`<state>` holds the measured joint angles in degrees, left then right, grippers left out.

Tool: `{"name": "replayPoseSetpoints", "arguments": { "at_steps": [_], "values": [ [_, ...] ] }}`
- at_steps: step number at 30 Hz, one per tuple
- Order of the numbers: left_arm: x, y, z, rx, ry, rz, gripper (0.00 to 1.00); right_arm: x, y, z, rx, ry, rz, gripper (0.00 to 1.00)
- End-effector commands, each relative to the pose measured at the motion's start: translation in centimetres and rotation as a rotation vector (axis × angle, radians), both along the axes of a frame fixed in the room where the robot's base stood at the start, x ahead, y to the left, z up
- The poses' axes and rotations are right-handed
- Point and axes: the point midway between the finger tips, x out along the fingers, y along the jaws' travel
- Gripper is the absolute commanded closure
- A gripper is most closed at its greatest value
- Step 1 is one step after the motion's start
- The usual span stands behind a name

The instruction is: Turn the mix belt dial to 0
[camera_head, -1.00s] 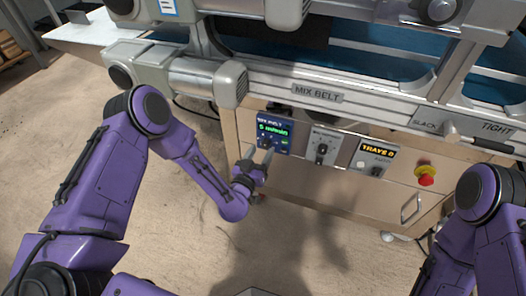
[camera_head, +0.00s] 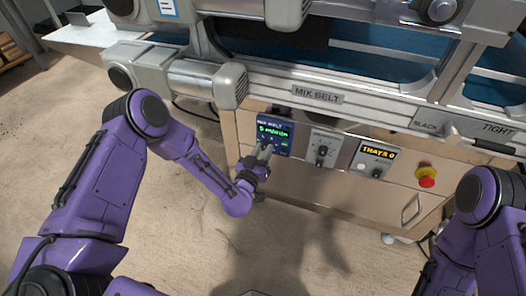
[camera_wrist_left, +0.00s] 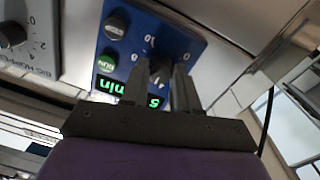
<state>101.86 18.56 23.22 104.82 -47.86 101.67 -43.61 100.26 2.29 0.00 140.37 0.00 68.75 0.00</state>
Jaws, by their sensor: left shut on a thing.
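The blue mix belt panel (camera_head: 274,135) is on the front of the machine, and its display reads 5 m/min in green. In the left wrist view the panel (camera_wrist_left: 198,47) appears upside down, with a dial scale, the green figures and two round buttons. My left gripper (camera_head: 265,149) reaches the lower part of this panel. In the wrist view its two dark fingers (camera_wrist_left: 165,72) are shut on the mix belt dial, whose knob is mostly hidden between them. The dial's pointer cannot be made out. My right gripper is out of view.
To the right of the panel are a grey panel with a black knob (camera_head: 322,150), a tray counter panel (camera_head: 374,157) and a red emergency stop button (camera_head: 426,177). The MIX BELT rail (camera_head: 318,95) runs above. The floor in front is clear.

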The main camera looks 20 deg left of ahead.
Motion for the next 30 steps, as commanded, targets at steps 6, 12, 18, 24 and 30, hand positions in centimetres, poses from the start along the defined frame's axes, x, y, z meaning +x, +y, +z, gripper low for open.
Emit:
{"name": "replayPoseSetpoints", "arguments": {
  "at_steps": [6, 12, 18, 24, 30],
  "values": [
    [0.0, 0.0, -0.2, -0.126, 0.005, -0.001, 1.0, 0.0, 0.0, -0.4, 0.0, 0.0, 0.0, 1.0],
    [-0.1, 0.0, -0.2, -0.306, 0.011, -0.001, 1.0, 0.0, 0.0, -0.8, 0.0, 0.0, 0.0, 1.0],
    [-0.1, 0.0, -0.3, -0.497, 0.019, -0.001, 1.0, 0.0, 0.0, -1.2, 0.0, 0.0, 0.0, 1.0],
    [-0.1, 0.0, -0.3, -0.688, 0.025, -0.001, 1.0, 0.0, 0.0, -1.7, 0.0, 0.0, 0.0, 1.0],
    [-0.1, 0.0, -0.4, -0.878, 0.032, 0.0, 1.0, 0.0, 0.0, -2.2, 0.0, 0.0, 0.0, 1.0]
  ]
}}
